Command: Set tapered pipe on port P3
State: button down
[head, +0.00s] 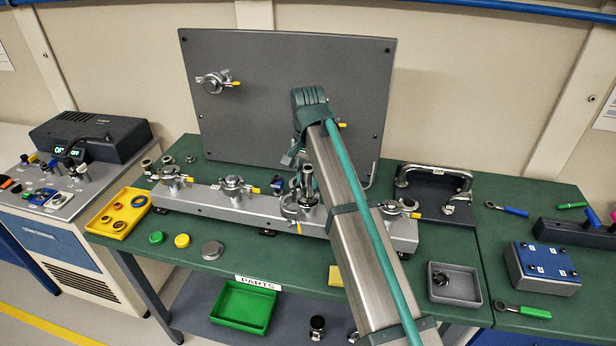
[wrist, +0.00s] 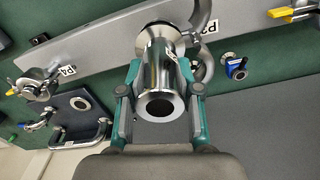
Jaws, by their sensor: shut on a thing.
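The tapered pipe (wrist: 160,75) is a shiny metal tube with a wide flange at its far end. My gripper (wrist: 160,92) is shut on it, one finger on each side, its open narrow end towards the wrist camera. In the head view the pipe (head: 305,178) stands about upright over the third port from the left (head: 297,208) on the grey rail. Curved clamp arms (wrist: 206,66) show beside the flange. I cannot tell whether the flange touches the port. My arm partly hides this area in the head view.
Other clamped ports stand on the rail (head: 265,210), including P4's clamp (wrist: 36,88). A grey upright panel (head: 270,80) stands behind. A yellow tray (head: 105,222), a grey tray (head: 475,298) and loose caps (head: 212,250) lie on the green bench. A green parts bin (head: 243,322) is below.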

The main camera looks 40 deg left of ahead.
dwell(0.3)
jog(key=c, duration=0.7)
grip_release()
